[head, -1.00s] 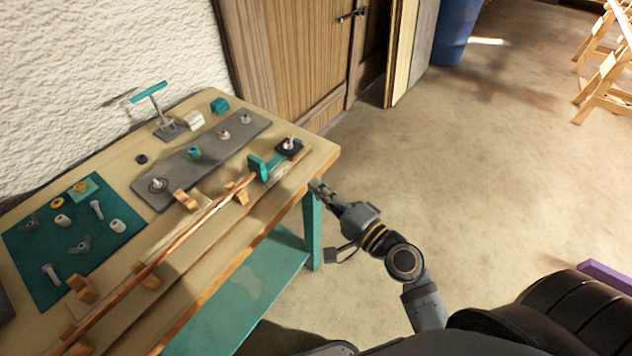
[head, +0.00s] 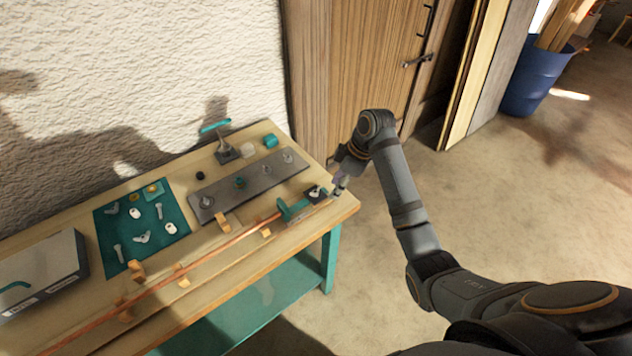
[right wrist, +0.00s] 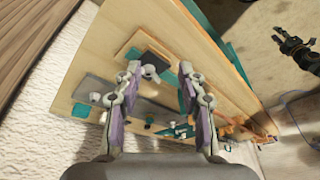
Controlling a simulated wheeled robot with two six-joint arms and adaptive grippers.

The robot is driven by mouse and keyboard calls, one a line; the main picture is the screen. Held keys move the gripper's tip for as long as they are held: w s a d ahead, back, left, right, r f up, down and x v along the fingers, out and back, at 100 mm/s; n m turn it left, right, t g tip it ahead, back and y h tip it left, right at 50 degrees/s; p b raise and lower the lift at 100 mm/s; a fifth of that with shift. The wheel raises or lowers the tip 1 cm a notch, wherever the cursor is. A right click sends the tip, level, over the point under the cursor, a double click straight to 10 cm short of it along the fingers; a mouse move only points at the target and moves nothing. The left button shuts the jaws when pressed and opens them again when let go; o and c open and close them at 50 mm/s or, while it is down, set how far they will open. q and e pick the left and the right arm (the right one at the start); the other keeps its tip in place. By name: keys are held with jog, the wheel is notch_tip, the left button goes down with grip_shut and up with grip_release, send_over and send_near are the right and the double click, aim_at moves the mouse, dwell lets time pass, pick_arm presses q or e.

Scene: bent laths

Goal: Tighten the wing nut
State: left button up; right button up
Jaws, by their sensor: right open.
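A dark square block (head: 325,197) sits at the right end of the workbench. A small light grey wing nut (right wrist: 150,72) stands on it in the right wrist view; whether it is seated tight I cannot tell. My right gripper (head: 340,186) is beside the block in the head view. In the right wrist view its two fingers (right wrist: 160,72) are open and empty, apart on either side of the wing nut in the picture. What looks like my left gripper (right wrist: 293,42) shows at the upper right of the right wrist view, away from the bench; its fingers are too small to judge.
A teal clamp (head: 292,209) and a long copper-coloured lath (head: 215,249) in wooden blocks lie along the bench front. A grey plate (head: 225,194) with studs lies behind. A teal mat (head: 110,240) holds loose hardware. Open floor (head: 520,230) lies right of the bench.

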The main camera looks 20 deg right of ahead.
jog(key=n, duration=0.2)
send_near(316, 192)
jog(key=d+r, duration=0.2)
jog(key=y, duration=0.1)
jog(key=shift+n, duration=0.3)
jog(key=p+x, duration=0.2)
jog(key=x, duration=0.7)
jog(key=shift+a, duration=0.25)
pick_arm(q)
jog(key=shift+s+d+r, duration=0.1)
jog(key=shift+s+r, duration=0.05)
jog(key=shift+r, duration=0.75)
pick_arm(e)
jog(key=shift+w+a+f, duration=0.1)
jog(key=shift+a+f, duration=0.05)
jog(key=shift+f, duration=0.4)
jog(key=shift+c, duration=0.5)
grip_shut()
jog(key=m+p, duration=0.1)
jog(key=p, duration=0.1)
jog(key=shift+r+p, duration=0.3)
jog(key=shift+p, duration=0.1)
jog(key=shift+f+m+p, duration=0.2)
jog(key=shift+m+p, duration=0.1)
pick_arm(q)
notch_tip(316, 192, up, 3)
jog(key=shift+r, duration=0.15)
pick_arm(e)
jog(key=shift+f, duration=0.2)
